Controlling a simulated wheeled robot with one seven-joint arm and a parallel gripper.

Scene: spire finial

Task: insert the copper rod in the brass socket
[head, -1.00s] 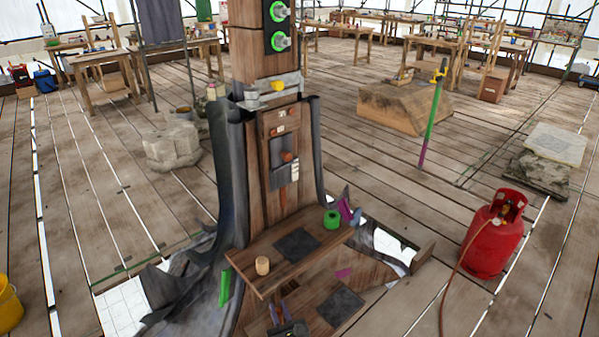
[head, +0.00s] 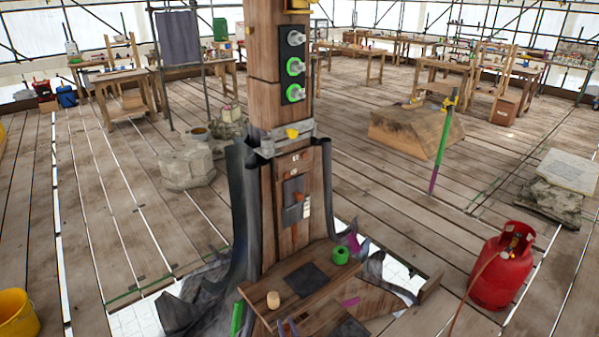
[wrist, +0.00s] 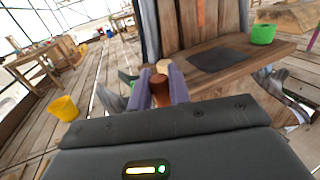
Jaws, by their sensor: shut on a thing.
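My gripper (wrist: 161,88) is shut on the copper rod (wrist: 160,93), a short reddish-brown piece between two purple fingers in the wrist view. The wooden post (head: 277,85) rises behind the shelf. A grey plate (head: 296,200) with a small reddish part is on its front panel. I cannot tell for sure which part is the brass socket.
The shelf (head: 262,302) carries a pale wooden cylinder (head: 273,300), a dark mat (head: 307,279) and a green ring (head: 340,256). A red gas bottle (head: 500,270) with a hose stands at right, a yellow bucket (head: 16,314) at left. Dark torn sheeting flanks the post.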

